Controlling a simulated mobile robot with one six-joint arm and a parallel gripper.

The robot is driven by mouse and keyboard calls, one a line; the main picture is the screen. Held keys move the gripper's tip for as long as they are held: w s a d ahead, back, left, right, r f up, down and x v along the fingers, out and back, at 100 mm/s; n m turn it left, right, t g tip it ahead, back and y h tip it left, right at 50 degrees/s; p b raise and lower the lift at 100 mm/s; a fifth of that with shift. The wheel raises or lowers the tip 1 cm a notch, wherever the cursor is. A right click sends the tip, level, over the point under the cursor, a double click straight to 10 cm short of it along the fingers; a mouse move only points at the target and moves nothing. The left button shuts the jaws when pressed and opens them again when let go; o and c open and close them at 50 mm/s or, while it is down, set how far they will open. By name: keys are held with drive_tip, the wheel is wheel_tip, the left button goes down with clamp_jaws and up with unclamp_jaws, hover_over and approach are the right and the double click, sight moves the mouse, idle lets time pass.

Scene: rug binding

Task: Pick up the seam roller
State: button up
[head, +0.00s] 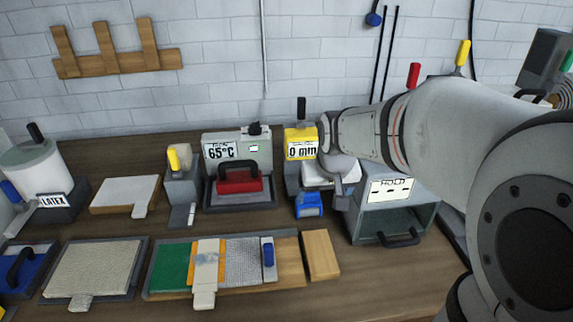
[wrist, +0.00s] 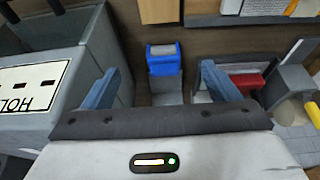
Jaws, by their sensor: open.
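No thing in view is clearly marked as the seam roller. A small blue piece with a grey top (head: 308,204) stands on the bench in front of the yellow "0 mm" device; I cannot tell for certain whether it is the roller. In the wrist view this blue piece (wrist: 164,60) shows beyond and between my two fingers, with a grey block against it. My gripper (wrist: 160,80) is open, with nothing seen between its fingers. In the head view my gripper (head: 340,190) hangs beside the "0 mm" device (head: 300,145) and partly hides it.
The grey "HOLD" box (head: 395,210) stands close on the right. A red-fronted "65°C" press (head: 238,165) stands to the left. A board with green and grey strips (head: 172,265) and a wooden block (head: 320,254) lie in front. Bare bench (head: 365,285) shows at front right.

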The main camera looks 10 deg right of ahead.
sight(310, 194)
drive_tip(key=shift+o, duration=0.8)
drive_tip(key=w+f, duration=0.2)
drive_tip(key=w, duration=0.1)
drive_tip(key=w+f+b, duration=0.1)
drive_tip(key=w+f, duration=0.2)
drive_tip(key=w+f+b, duration=0.1)
drive_tip(key=w+f, duration=0.1)
drive_tip(key=w, duration=0.2)
drive_tip(key=shift+d+f, duration=0.15)
drive_tip(key=shift+f, duration=0.05)
drive_tip(key=shift+t, duration=0.3)
drive_tip(key=x, duration=0.7)
drive_tip(key=shift+w+a+f, duration=0.15)
drive_tip(key=shift+w+a, duration=0.1)
drive_tip(key=shift+c, duration=0.3)
drive_tip(key=c, duration=1.2)
